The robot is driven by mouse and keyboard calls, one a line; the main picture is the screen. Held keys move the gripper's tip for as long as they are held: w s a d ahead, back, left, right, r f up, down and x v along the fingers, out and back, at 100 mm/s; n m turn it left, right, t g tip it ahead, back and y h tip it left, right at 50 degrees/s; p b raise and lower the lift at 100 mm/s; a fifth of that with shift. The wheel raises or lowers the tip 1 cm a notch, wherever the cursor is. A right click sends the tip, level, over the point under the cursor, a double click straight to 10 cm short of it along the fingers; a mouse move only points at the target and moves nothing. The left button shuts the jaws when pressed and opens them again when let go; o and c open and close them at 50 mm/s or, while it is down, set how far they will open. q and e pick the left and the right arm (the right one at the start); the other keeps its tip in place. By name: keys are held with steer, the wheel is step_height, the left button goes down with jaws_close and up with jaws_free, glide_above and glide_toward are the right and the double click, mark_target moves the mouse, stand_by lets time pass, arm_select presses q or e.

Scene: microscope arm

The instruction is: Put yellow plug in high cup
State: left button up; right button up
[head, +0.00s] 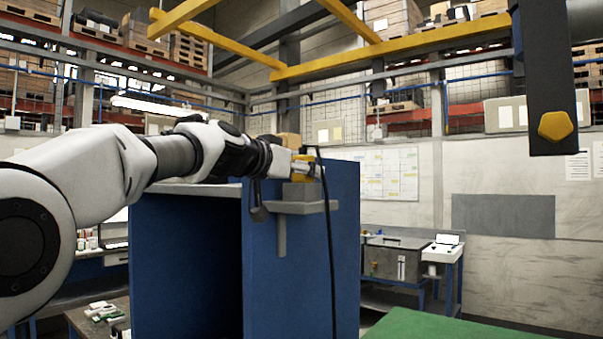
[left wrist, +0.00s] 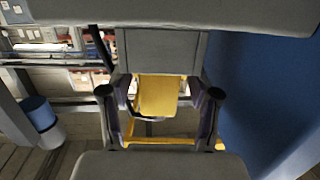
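My left gripper (head: 301,164) reaches in from the left to the top of the blue cabinet's near edge. In the left wrist view its two dark fingers (left wrist: 160,100) stand either side of the yellow plug (left wrist: 157,96) and appear closed on it. In the head view the yellow plug (head: 302,180) shows only partly at the fingertips, just above a grey block-like cup (head: 299,194) on a bracket. A grey block face (left wrist: 160,52) lies beyond the plug in the wrist view. I cannot tell whether the plug touches the cup. My right gripper is out of view.
The blue cabinet (head: 303,265) carries the grey bracket (head: 290,208). A dark cable (head: 330,240) hangs beside it. A dark post (head: 546,80) with a yellow hexagonal knob (head: 555,126) hangs at upper right. A green surface (head: 440,325) lies low right. The space right of the cabinet is open.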

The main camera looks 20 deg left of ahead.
arm_select(q)
steer(key=shift+s+r, duration=0.1)
steer(key=b+v, duration=1)
steer(key=v, duration=0.2)
